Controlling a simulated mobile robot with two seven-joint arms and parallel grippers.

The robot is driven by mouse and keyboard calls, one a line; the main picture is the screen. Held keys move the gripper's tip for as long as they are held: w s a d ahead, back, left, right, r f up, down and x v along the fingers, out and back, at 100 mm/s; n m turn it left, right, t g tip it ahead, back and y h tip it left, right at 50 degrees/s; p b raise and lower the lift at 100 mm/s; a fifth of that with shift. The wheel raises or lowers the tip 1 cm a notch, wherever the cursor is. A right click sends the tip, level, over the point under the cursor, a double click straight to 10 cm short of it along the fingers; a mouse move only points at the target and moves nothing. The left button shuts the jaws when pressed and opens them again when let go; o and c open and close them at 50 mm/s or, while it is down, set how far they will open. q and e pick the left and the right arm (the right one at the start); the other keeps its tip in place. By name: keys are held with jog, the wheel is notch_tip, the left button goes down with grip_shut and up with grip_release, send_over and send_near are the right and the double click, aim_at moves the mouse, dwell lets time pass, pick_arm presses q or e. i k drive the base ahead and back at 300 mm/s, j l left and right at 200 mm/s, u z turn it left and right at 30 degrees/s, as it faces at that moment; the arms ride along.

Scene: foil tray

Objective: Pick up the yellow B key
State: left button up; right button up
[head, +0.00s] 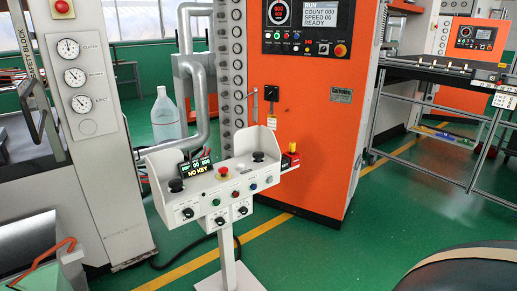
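A white control pedestal (233,196) stands in the middle of the head view. Its small display (195,169) reads "NO KEY" in yellow. A small yellow and red item (291,154) sits at the pedestal's right end; it is too small to tell whether this is the yellow B key, and no letter can be read. Neither of my grippers is in view.
An orange machine cabinet (302,110) with a screen stands behind the pedestal. A grey column with gauges (85,130) is at the left. A conveyor frame (440,75) is at the right. Green floor (340,240) is clear right of the pedestal.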

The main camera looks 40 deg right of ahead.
aim_at(292, 144)
jog(key=i+l+u, duration=0.1)
jog(key=l+u, duration=0.6)
jog(key=l, duration=0.25)
jog(key=l+u, duration=0.3)
jog(key=l, duration=1.95)
jog(key=l+u, duration=0.1)
jog(key=l, duration=1)
jog(key=k, duration=0.05)
